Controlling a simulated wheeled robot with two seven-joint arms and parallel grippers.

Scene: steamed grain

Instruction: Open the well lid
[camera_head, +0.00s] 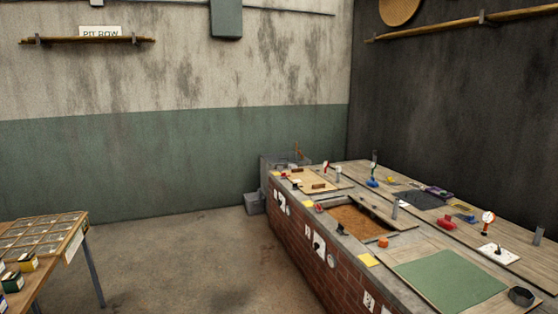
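A long brick counter (300,236) stands at the right with a wood-plank top. In its middle is a rectangular opening with brown, grainy contents (352,221); a flat wooden board (385,211) lies at its right side. Towards the far end, a light wooden panel (309,176) with small wooden bars on it lies flat on the counter. A green panel (450,279) on a wooden board lies at the near end. I cannot tell for sure which of these is the well lid. Neither of my grippers is in view.
Small items stand on the counter, including a red object (447,223), a blue object (373,182), a white plate (498,254) and a dark ring (521,296). A compartmented table (78,229) is at the left. The concrete floor between is clear.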

